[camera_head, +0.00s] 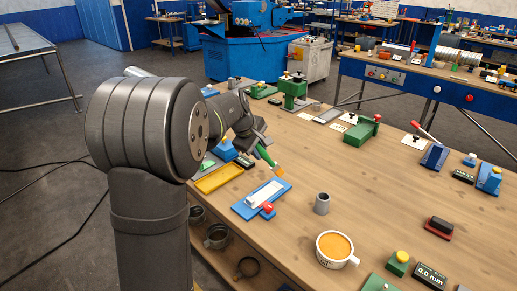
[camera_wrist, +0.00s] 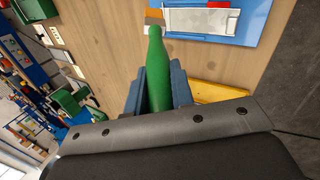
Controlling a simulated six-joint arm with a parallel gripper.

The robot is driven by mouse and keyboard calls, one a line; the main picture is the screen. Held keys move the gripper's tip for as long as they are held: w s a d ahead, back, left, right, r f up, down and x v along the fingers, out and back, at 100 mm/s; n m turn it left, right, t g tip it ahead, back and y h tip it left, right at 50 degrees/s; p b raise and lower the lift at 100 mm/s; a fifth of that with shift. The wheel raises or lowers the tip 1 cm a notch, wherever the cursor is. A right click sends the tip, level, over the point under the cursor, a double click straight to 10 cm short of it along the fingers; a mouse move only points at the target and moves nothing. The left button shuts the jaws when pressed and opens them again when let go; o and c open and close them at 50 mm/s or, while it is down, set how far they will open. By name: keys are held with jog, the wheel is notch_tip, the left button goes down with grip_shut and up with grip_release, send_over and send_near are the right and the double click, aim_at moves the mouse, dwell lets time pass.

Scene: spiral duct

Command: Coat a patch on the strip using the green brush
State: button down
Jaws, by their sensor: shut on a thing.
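My gripper (camera_wrist: 158,88) is shut on the green brush (camera_wrist: 157,60), whose handle sits between the two blue fingers in the wrist view. In the head view the green brush (camera_head: 265,155) points down to the right, with its orange-tan bristles (camera_head: 278,169) above the table near the strip. The white strip (camera_head: 264,193) lies on a blue plate (camera_head: 246,209) with a red knob (camera_head: 267,207) at its near end. The bristles appear apart from the strip, and the gripper is partly hidden by my arm in the head view.
A yellow tray (camera_head: 219,179) lies left of the blue plate. A grey cup (camera_head: 322,203) and a white mug of orange liquid (camera_head: 334,248) stand to the right. A green block (camera_head: 361,134) and a green press (camera_head: 293,90) stand farther back.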

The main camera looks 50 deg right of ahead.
jog(key=shift+r, duration=0.5)
jog(key=shift+f, duration=3.7)
jog(key=shift+w+a, duration=0.6)
jog(key=shift+w, duration=2.4)
jog(key=shift+s, duration=3.05)
jog(key=shift+r, duration=3.7)
jog(key=shift+w, duration=0.1)
